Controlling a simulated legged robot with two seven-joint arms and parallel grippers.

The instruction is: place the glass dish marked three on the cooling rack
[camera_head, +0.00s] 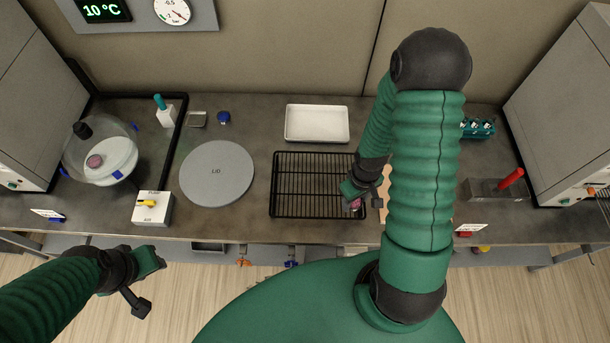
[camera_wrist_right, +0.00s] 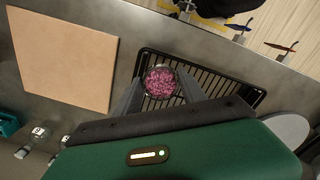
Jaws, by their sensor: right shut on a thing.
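A round glass dish (camera_wrist_right: 160,82) filled with pink-purple grains sits between the fingers of my right gripper (camera_wrist_right: 160,90). I cannot read any mark on it. The black wire cooling rack (camera_head: 302,185) lies on the bench, and it also shows in the right wrist view (camera_wrist_right: 242,91). My right gripper (camera_head: 354,200) is shut on the dish over the rack's right front part. I cannot tell whether the dish touches the wires. My left gripper (camera_head: 150,281) is open and empty in front of the bench, at the lower left.
A clear glass vessel (camera_head: 121,137) with a pinkish dish inside stands at left. A grey disc marked LID (camera_head: 217,172), a white tray (camera_head: 317,123) and a switch box (camera_head: 152,208) lie around the rack. A tan board (camera_wrist_right: 65,55) is beside the rack.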

